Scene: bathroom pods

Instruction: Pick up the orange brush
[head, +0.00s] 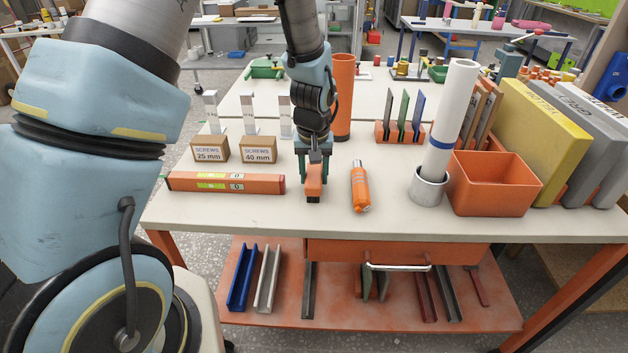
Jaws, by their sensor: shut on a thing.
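The orange brush (313,181) is on the workbench near its front edge, with its dark bristles facing down. My gripper (314,167) comes down from above and is shut on the brush's orange body. The jaws partly hide the top of the brush. The bristles are at or just above the table top; I cannot tell whether they touch it.
An orange spirit level (227,182) lies left, below the screw boxes (258,150). A metal cup with a white roll (428,187) and an orange bin (493,184) stand further right. An orange cylinder (343,97) stands behind.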

